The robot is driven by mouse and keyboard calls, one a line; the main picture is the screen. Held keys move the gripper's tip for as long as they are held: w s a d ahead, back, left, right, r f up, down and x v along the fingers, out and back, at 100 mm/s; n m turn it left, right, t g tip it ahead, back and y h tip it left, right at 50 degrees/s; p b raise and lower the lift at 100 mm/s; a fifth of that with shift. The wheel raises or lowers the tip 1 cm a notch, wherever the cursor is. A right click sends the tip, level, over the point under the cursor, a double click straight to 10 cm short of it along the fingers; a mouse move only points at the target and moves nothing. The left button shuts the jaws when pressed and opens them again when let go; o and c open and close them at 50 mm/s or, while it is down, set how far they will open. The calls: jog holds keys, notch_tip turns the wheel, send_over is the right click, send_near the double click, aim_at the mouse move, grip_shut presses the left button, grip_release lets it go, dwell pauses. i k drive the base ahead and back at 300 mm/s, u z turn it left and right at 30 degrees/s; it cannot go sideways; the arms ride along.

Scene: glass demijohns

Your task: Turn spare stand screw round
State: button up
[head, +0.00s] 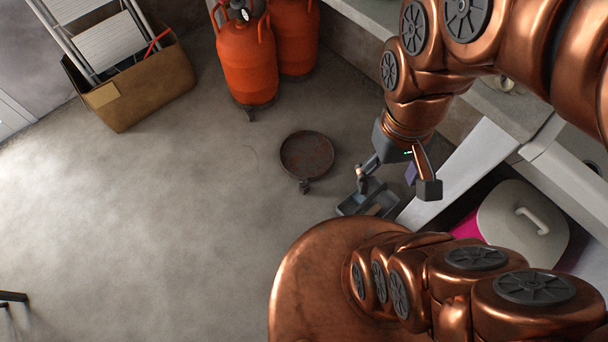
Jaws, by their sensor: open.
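The spare stand (306,150) is a round, dark, rust-brown shallow dish with a raised rim. It sits empty on the concrete floor near the middle of the head view. A small dark fitting, which looks like its screw (304,186), sticks out at its near edge; its exact shape is too small to tell. My gripper (396,186) is open, to the right of the stand and apart from it. Its two dark fingertips are spread, and I see nothing held between them.
Two orange gas cylinders (247,62) stand behind the stand. A cardboard box (150,93) with a folded stepladder (107,42) is at the upper left. A dark grey tray (350,208) lies below my gripper; a lidded bin (500,235) is at the right.

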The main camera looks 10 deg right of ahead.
aim_at(304, 184)
jog(key=z, duration=0.1)
jog(key=k, duration=0.4)
jog(key=u, duration=0.75)
jog(key=i, duration=0.95)
jog(key=z, duration=0.05)
